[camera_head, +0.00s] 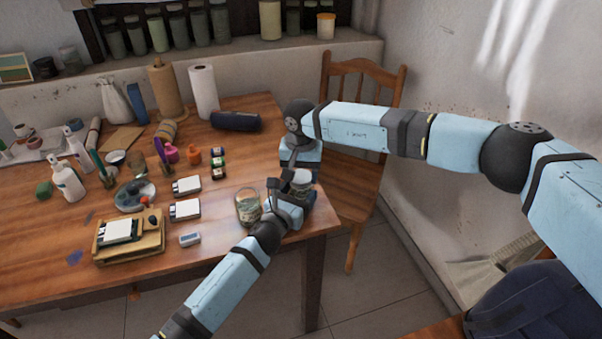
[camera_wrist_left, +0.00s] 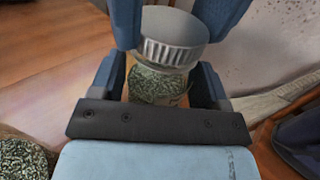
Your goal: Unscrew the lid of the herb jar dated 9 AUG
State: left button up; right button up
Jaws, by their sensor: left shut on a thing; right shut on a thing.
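A glass herb jar (camera_wrist_left: 158,86) with green dried herb inside stands upright between the fingers of my left gripper (camera_wrist_left: 155,85), which is shut on it. Its ribbed grey metal lid (camera_wrist_left: 172,40) sits on top, between the blue fingers of my right gripper (camera_wrist_left: 185,18), which comes from above and is shut on the lid. In the head view this jar (camera_head: 301,178) is at the table's right end, partly hidden by both grippers. A second herb jar (camera_head: 248,206) stands just left of it and shows no lid in the left wrist view (camera_wrist_left: 25,158). I cannot read any date.
The wooden table (camera_head: 225,265) holds small bottles (camera_head: 193,156), white-topped boxes (camera_head: 185,209), a wooden tray (camera_head: 155,244) and a dark case (camera_head: 235,121) left of the grippers. A wooden chair (camera_head: 352,200) stands close against the table's right end.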

aim_at(301, 176)
jog(key=shift+r, duration=0.15)
jog(key=shift+r, duration=0.9)
jog(key=shift+r, duration=0.1)
jog(key=shift+r, duration=1.95)
pick_arm(q)
jog(key=o, duration=1.8)
